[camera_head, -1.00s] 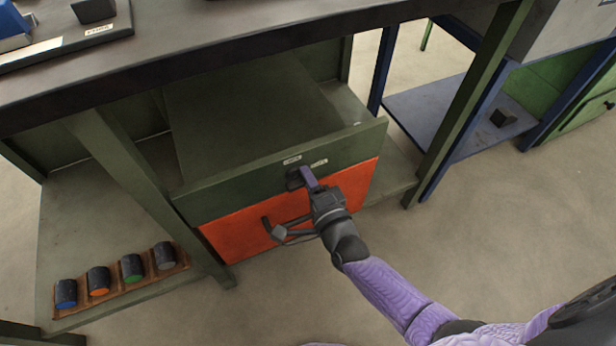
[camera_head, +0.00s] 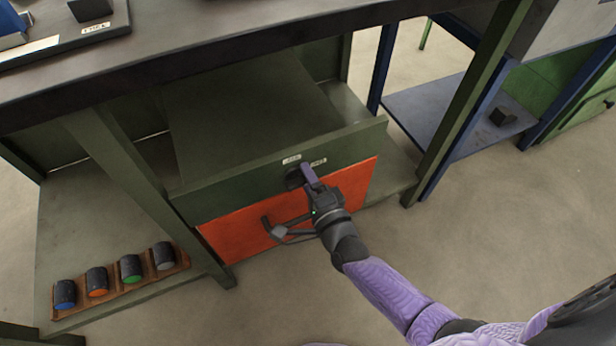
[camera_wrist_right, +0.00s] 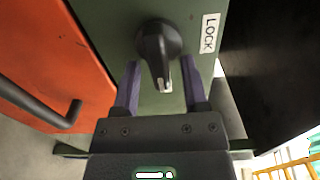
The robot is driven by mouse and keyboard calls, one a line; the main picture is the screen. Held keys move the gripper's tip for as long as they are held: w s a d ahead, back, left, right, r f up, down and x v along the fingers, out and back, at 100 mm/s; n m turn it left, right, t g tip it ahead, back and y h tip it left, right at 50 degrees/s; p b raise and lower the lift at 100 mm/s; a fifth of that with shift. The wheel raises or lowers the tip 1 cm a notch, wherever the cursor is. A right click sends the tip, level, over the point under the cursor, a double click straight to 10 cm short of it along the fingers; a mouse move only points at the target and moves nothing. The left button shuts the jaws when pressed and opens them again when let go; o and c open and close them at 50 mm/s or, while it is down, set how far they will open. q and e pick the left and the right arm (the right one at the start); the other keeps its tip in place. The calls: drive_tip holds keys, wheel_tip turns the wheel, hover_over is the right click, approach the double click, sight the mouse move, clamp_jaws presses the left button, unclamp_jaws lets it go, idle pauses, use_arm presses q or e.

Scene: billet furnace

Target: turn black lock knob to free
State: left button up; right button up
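The black lock knob (camera_wrist_right: 158,50) is on the green panel above the orange drawer front. In the right wrist view its pointer end, with a white mark, reaches between the two purple fingers of my right gripper (camera_wrist_right: 160,85). The fingers are spread, one on each side, with gaps to the knob. A white LOCK label (camera_wrist_right: 209,33) is beside the knob. In the head view the knob (camera_head: 293,179) is partly hidden by my right gripper (camera_head: 308,176), and two small labels sit above it. My left gripper is not in view.
The orange drawer front (camera_head: 250,222) has a dark handle (camera_head: 284,230) sticking out just below my right gripper. A rack (camera_head: 125,290) with several dark cylinders with coloured ends is on the lower shelf at left. The tabletop edge (camera_head: 230,55) overhangs above.

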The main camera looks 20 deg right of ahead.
use_arm(q)
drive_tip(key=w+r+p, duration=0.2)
drive_tip(key=p, duration=0.1)
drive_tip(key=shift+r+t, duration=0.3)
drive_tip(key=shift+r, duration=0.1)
use_arm(e)
drive_tip(key=s, duration=1)
drive_tip(key=shift+d, duration=0.15)
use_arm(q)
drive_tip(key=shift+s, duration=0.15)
